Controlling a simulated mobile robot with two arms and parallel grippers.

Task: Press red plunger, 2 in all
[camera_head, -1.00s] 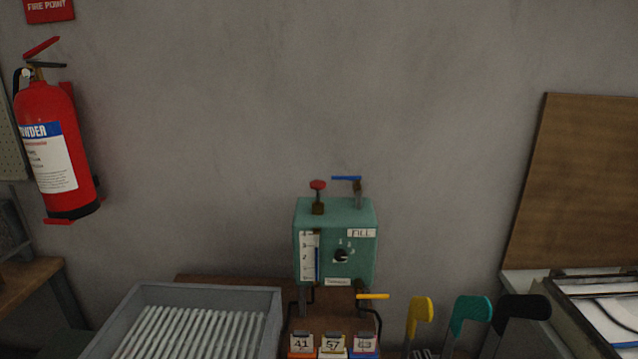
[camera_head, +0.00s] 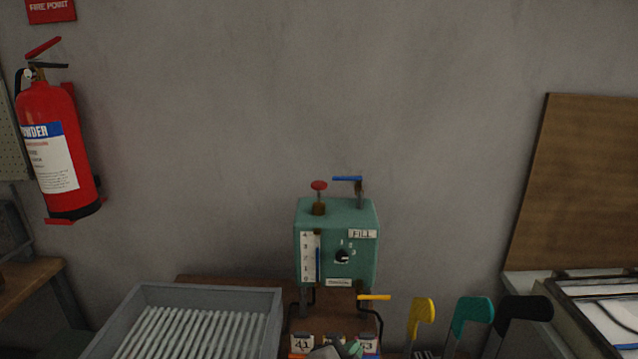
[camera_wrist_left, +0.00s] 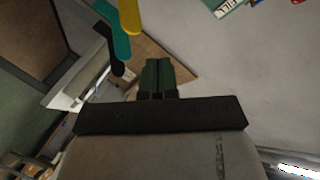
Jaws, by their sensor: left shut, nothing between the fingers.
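The red plunger (camera_head: 319,186) stands upright on the top left of the teal fill box (camera_head: 335,212), with a brown collar at its base. My left gripper (camera_head: 352,347) is at the bottom edge of the head view, below and in front of the box, well apart from the plunger. Its shut, empty fingers (camera_wrist_left: 158,72) show in the left wrist view. A corner of the teal box (camera_wrist_left: 228,8) shows at that view's top right. My right gripper is not in view.
A blue lever (camera_head: 346,178) stands beside the plunger on the box. A yellow lever (camera_head: 373,297) sticks out low on its right. A grey tray (camera_head: 150,292) of white rods is at left.

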